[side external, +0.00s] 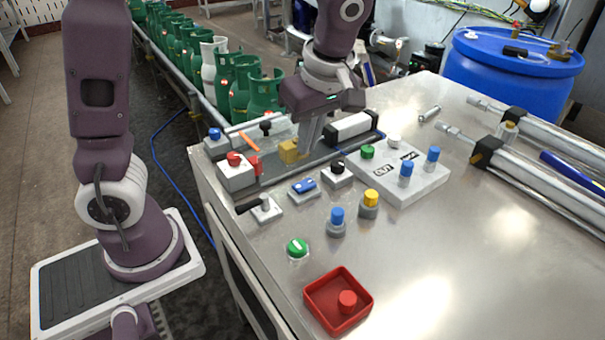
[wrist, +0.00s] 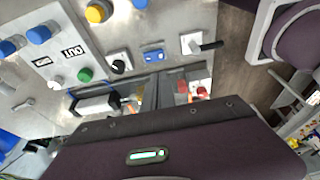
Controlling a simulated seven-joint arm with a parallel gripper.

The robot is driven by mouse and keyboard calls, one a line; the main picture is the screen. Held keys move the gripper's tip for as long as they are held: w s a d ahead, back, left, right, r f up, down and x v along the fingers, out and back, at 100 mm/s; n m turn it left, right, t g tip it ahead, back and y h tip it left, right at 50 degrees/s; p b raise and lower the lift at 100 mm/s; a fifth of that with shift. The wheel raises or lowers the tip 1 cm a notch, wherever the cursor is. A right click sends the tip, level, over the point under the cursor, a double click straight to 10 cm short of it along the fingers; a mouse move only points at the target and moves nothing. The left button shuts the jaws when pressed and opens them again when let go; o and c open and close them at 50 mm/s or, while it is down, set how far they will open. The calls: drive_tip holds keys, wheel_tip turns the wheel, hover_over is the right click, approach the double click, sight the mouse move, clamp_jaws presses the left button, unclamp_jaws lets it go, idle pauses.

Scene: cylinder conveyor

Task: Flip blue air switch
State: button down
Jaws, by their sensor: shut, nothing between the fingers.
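The blue switch (side external: 303,187) is a blue rocker on a small grey plate on the metal table, in front of the dark strip. In the wrist view the blue switch (wrist: 152,55) lies near the top middle, clear of my fingers. I cannot tell its setting. My gripper (side external: 305,152) points down behind the switch, over the dark strip and close beside a yellow block (side external: 289,151). Its fingers are together with nothing between them. I cannot tell whether they touch the block. In the wrist view, my gripper's body covers the bottom and partly hides the strip.
Around the switch are a black knob (side external: 337,173), a lever switch (side external: 265,207), a red button box (side external: 236,170) and a blue button (side external: 337,220). A white panel (side external: 415,190) stands right. A red tray (side external: 338,299) is in front. The table's right front is clear.

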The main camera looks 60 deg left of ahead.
sight(300, 185)
drive_tip(key=x, duration=0.6)
drive_tip(key=d+x, duration=0.1)
drive_tip(key=x, duration=0.2)
drive_tip(key=shift+f, duration=0.2)
